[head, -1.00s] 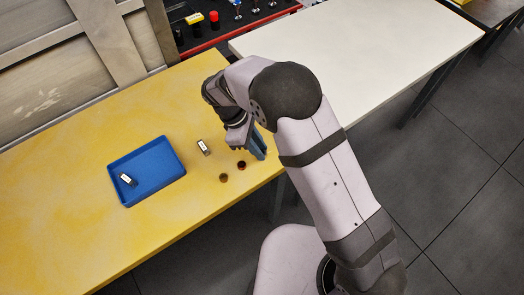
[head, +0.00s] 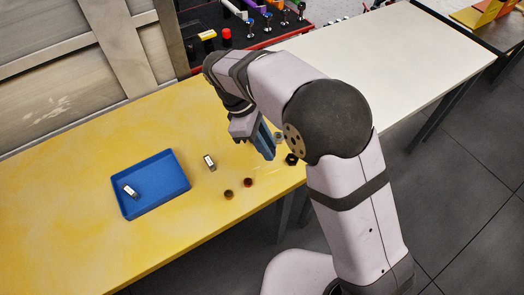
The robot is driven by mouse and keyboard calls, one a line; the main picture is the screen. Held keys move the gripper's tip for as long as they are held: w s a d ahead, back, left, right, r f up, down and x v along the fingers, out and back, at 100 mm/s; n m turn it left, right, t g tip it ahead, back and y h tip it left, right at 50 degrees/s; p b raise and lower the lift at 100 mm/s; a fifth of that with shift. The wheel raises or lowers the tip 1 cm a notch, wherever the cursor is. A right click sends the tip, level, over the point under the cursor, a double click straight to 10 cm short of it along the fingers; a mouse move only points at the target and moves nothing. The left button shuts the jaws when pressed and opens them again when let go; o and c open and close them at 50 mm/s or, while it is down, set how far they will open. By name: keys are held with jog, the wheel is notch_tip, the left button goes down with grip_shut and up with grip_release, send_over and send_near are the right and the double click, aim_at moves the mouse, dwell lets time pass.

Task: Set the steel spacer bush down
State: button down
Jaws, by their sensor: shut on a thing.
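My gripper (head: 267,151) points down over the right part of the yellow table (head: 75,163), to the right of the blue tray. Its blue-grey fingers are shut on the steel spacer bush. The bush is hidden or too small to make out between the fingers. A small grey round part (head: 279,137) shows just to the right of the fingers; I cannot tell whether it touches them.
A blue tray (head: 154,209) holds a small labelled part (head: 130,191). Another labelled part (head: 210,163) lies between tray and gripper. Brown (head: 228,195), reddish (head: 248,183) and black (head: 291,159) round parts lie near the front edge. The left of the table is clear.

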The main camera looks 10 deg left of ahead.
jog(key=s+a+f+n+t+p, duration=0.15)
jog(key=s+a+n, duration=0.45)
jog(key=s+a, duration=0.85)
notch_tip(320, 180, up, 2)
jog(key=n+t+y, duration=0.2)
jog(key=n+y, duration=0.6)
jog(key=n, duration=1.3)
send_over(151, 183)
jog(key=s+d, duration=0.1)
jog(key=shift+s+d+r, duration=0.1)
jog(key=shift+r, duration=0.1)
jog(key=shift+f+p, duration=1.05)
jog(key=shift+f, duration=4)
jog(key=shift+f, duration=0.1)
